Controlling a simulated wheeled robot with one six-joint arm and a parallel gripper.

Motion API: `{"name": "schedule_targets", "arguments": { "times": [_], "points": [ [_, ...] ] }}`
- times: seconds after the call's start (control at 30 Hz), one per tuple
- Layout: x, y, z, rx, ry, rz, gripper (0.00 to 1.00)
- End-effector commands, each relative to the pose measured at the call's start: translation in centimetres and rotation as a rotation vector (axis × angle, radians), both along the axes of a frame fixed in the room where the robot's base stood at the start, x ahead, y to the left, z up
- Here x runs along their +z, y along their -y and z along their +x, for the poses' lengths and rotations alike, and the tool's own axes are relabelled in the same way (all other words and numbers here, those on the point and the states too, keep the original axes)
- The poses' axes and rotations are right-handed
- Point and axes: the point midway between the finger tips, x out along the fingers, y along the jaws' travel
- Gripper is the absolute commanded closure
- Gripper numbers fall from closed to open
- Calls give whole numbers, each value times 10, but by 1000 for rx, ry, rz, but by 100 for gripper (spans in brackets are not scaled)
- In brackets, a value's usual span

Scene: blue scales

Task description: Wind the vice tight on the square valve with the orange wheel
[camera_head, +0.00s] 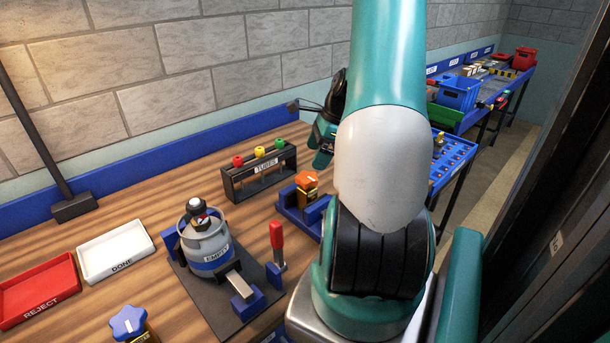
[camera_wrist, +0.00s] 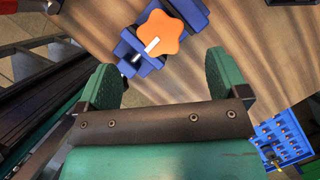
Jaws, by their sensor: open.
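The orange star-shaped wheel (camera_head: 307,179) sits on top of a brass-coloured valve (camera_head: 308,196), which stands in a small blue vice (camera_head: 290,207) on the wooden bench. My arm hides the vice's right part. In the wrist view the orange wheel (camera_wrist: 172,34) covers most of the valve, with the blue vice (camera_wrist: 191,14) around it. A metal screw end (camera_wrist: 136,58) shows at the vice's lower left. My gripper (camera_wrist: 168,78) is open and empty, its green fingers apart and short of the wheel in the picture. The jaws' contact with the valve is hidden.
A grey cylinder marked EMPTY (camera_head: 205,243) stands left of the vice, beside a red-handled lever (camera_head: 277,236). A black rack (camera_head: 262,174) with coloured knobs is behind. A blue-wheeled valve (camera_head: 128,322), white DONE tray (camera_head: 115,250) and red REJECT tray (camera_head: 38,290) lie left.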

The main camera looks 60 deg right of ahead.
Motion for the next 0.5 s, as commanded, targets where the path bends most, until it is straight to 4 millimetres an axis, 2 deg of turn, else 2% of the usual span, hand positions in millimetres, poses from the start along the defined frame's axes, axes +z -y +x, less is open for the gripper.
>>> {"name": "schedule_targets", "arguments": {
  "times": [0.3,0.5],
  "points": [
    [-58,-15,19,2,-4,3,7],
    [-79,-20,27,2,-1,1,7]
  ]
}}
